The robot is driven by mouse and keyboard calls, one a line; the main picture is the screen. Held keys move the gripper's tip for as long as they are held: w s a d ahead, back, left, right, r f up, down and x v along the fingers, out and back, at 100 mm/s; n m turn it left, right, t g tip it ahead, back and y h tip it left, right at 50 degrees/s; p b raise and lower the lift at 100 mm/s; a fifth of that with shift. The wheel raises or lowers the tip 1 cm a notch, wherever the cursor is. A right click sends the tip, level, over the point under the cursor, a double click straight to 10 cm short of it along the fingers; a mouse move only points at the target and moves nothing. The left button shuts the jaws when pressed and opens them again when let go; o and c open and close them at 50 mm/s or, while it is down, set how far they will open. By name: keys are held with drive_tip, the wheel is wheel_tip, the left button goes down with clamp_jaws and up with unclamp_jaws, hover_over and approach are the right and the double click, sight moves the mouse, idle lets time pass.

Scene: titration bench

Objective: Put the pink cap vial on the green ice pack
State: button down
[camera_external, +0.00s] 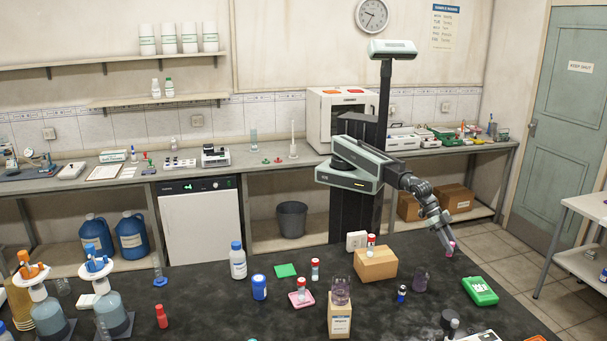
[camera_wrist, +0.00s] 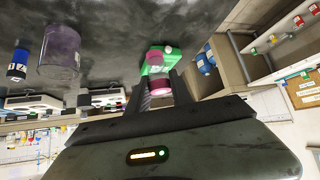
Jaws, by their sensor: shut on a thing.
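My gripper (camera_external: 447,248) is shut on the pink cap vial (camera_external: 451,246), holding it in the air above the right part of the black bench. In the wrist view the vial's pink part (camera_wrist: 158,86) shows between the fingers of my gripper (camera_wrist: 160,90). The green ice pack (camera_external: 480,291) lies flat on the bench, below and to the right of the vial in the outside view. In the wrist view the green ice pack (camera_wrist: 149,68) shows behind the vial, partly hidden by it.
A cardboard box (camera_external: 375,264) with a red-capped vial (camera_external: 371,241) is further left. A dark knob-like item (camera_external: 449,319) is in front. Bench around the pack is mostly clear.

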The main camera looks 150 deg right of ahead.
drive_tip(key=s, duration=0.2)
drive_tip(key=b, duration=0.2)
hover_over(480, 288)
drive_tip(key=shift+s+d+f, duration=0.2)
drive_tip(key=shift+f, duration=0.55)
drive_tip(key=f+b, duration=0.3)
drive_tip(key=f, duration=0.1)
drive_tip(key=shift+w+a, duration=0.15)
drive_tip(key=shift+a, duration=0.1)
drive_tip(key=shift+r, duration=0.2)
drive_tip(key=shift+f, duration=0.1)
drive_tip(key=c, duration=1.6)
unclamp_jaws()
drive_tip(key=shift+f, duration=0.1)
drive_tip(key=o, duration=0.5)
drive_tip(key=shift+c, duration=0.2)
